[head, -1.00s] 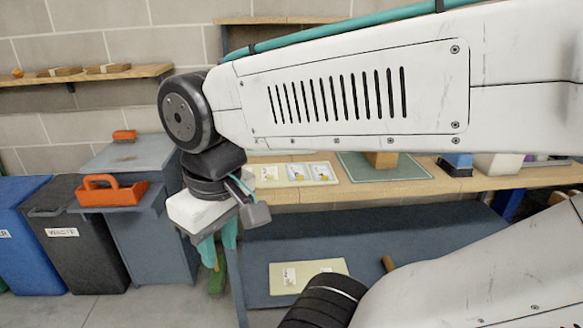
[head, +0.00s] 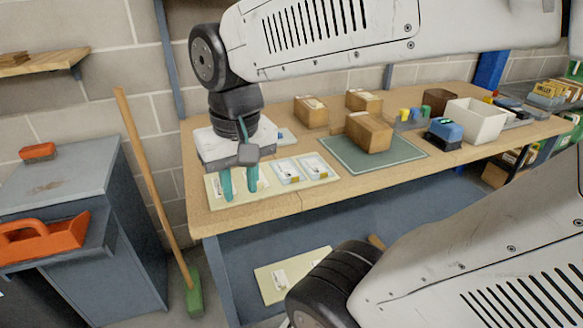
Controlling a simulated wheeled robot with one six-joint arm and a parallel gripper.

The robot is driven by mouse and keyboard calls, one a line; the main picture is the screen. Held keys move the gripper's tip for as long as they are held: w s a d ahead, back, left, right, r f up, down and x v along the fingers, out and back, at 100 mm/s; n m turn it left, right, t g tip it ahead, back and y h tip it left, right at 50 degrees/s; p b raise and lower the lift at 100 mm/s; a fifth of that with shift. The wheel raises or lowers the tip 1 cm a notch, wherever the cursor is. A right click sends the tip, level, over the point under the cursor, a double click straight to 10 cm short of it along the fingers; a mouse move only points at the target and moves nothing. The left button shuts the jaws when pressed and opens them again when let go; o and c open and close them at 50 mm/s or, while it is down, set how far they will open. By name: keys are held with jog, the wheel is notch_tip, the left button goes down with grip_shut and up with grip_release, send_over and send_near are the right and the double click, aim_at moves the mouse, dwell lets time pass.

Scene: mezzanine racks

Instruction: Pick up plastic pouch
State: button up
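Several flat plastic pouches lie in a row on a cream board at the table's front left corner. The middle pouch (head: 286,171) and the right pouch (head: 315,166) are clear with white labels and small yellowish contents. Another pouch at the left is partly hidden behind my gripper's fingers. My gripper (head: 239,188) points down over the left part of the board, its two teal fingers apart with nothing visibly held. I cannot tell how far the fingertips are above the board (head: 222,203).
A broom (head: 150,180) leans left of the table, beside a grey cabinet (head: 62,176). Another board (head: 270,283) lies on the lower shelf.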

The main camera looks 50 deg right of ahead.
jog(key=w+d+f+m, duration=0.1)
jog(key=w+d+m, duration=0.5)
jog(key=d, duration=0.2)
jog(key=m+g, duration=0.1)
jog(key=m, duration=1.3)
send_near(297, 181)
notch_tip(297, 181, down, 6)
jog(key=shift+r, duration=0.15)
jog(key=shift+w+f, duration=0.1)
jog(key=shift+f, duration=0.45)
grip_shut()
